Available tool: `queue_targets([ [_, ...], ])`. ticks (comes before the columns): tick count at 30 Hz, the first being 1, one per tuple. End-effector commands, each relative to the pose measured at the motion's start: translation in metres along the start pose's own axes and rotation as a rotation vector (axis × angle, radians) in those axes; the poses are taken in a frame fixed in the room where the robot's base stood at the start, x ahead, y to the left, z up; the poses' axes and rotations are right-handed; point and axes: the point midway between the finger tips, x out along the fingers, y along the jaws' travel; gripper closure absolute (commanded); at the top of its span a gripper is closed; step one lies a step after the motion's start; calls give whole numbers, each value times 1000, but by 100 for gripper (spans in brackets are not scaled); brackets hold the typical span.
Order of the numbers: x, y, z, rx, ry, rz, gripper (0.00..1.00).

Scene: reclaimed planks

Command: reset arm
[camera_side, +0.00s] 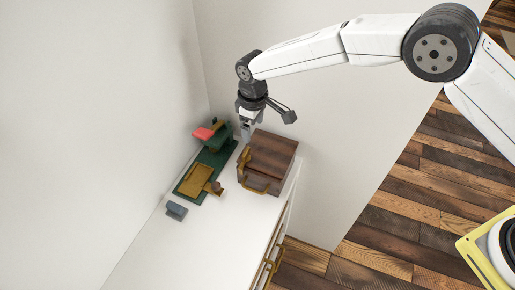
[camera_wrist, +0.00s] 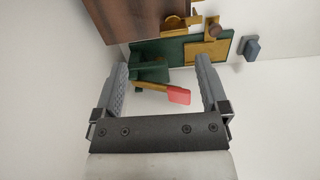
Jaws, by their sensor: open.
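My gripper (camera_side: 247,131) hangs from my white arm above the back end of the white cabinet top, close to the wooden box. In the wrist view my gripper (camera_wrist: 162,72) is open, its two grey fingers wide apart with nothing held between them. Beyond the fingers lies a green base (camera_wrist: 222,45) with a brass plate and a lever with a red handle (camera_wrist: 179,95). The red handle (camera_side: 203,134) also shows in the side view, left of my gripper. Whether my fingers touch anything cannot be told.
A dark brown wooden box (camera_side: 273,154) with brass fittings stands right of the green base. A small blue-grey block (camera_side: 176,210) lies in front of it. The white top (camera_side: 190,250) is clear toward the front. White walls stand close behind and left.

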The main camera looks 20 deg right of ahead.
Motion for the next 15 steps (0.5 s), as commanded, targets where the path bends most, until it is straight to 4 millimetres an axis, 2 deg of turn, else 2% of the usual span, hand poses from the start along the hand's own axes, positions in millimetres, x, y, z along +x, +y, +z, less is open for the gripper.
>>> queue_targets([
  [8,-36,40,46,130,37,11,6],
  [15,-63,67,99,250,70,23,6],
])
